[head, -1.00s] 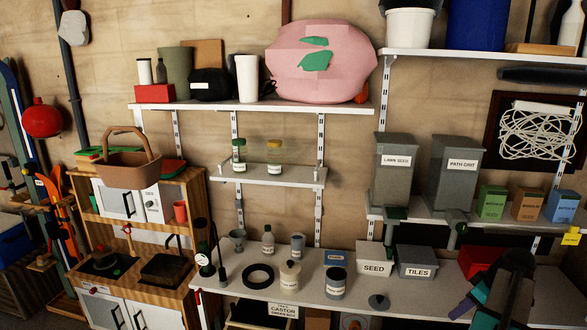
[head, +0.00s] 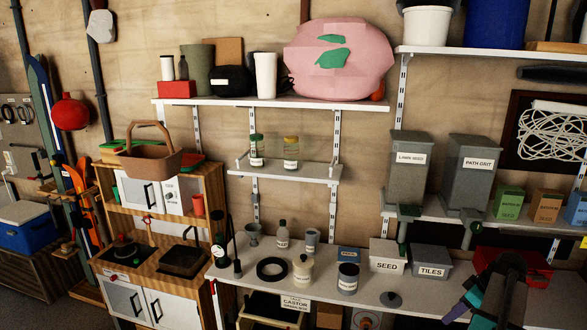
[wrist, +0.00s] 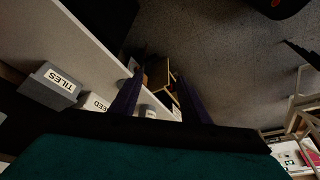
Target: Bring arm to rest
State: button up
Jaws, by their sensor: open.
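My arm (head: 500,288) shows at the bottom right of the head view, folded in front of the workbench (head: 415,300). In the wrist view my gripper (wrist: 160,82) has its two dark purple fingers apart, with nothing between them. The fingers point over the grey floor (wrist: 220,50), beside the bench edge.
The bench holds a SEED bin (head: 387,257), a TILES bin (head: 431,261) and several jars. Above it are shelves with a LAWN SEED dispenser (head: 408,170) and a PATH GRIT dispenser (head: 472,172). A toy kitchen (head: 165,265) stands left. Bare floor shows in the wrist view.

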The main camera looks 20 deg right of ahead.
jog(key=w+a+f+n+y+b, duration=0.1)
jog(key=w+a+f+n, duration=0.1)
jog(key=w+a+f, duration=0.6)
jog(key=w+a+f+n+g+y+b, duration=0.1)
jog(key=a+f+n+g+b, duration=0.15)
jog(key=a+f, duration=0.95)
jog(key=w+a+f+n+g+y+b, duration=0.1)
jog(key=w+a+f+g, duration=0.15)
jog(key=a+f, duration=0.95)
jog(key=s+a+f+g+b, duration=0.15)
jog(key=s+a+f, duration=0.3)
jog(key=a, duration=0.55)
jog(key=s+a+f+g+b, duration=0.15)
jog(key=s+a+f, duration=0.35)
jog(key=a, duration=0.5)
jog(key=s+a+f+m+g+h, duration=0.1)
jog(key=s+f+m+h, duration=0.1)
jog(key=s, duration=0.5)
jog(key=s+a+f+m+g+h+b, duration=0.1)
jog(key=s+a+f+m+h, duration=0.1)
jog(key=s+f+m, duration=0.2)
jog(key=s+m, duration=0.2)
jog(key=s, duration=0.1)
jog(key=shift+s+f, duration=0.2)
